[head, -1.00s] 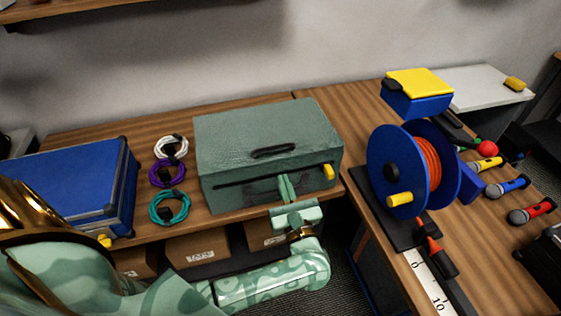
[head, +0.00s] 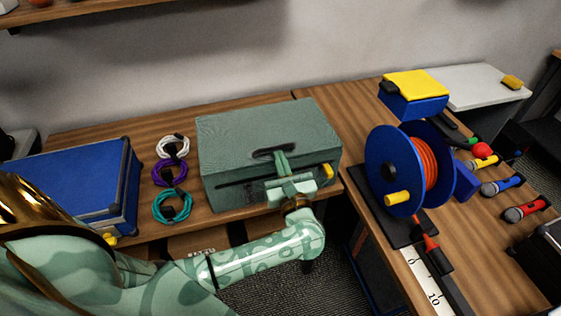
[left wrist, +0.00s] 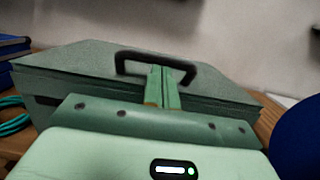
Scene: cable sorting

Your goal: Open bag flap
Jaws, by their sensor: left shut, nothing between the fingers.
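The green bag (head: 235,140) stands on the wooden table, its flap closed over the top. A black handle (head: 268,152) lies on the flap, and a yellow tab (head: 327,171) sits at the right of its front. My left gripper (head: 281,160) is shut and empty, its fingertips at the handle in the head view. In the left wrist view the shut fingers (left wrist: 162,88) point at the bag (left wrist: 95,65), just below the middle of the handle (left wrist: 150,58). I cannot tell whether they touch it. My right gripper is not in view.
White, purple and teal cable coils (head: 172,207) lie left of the bag, beside a blue case (head: 75,180). A blue reel (head: 395,165) with orange cable stands to the right, near several microphones (head: 503,186). A wall is behind the table.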

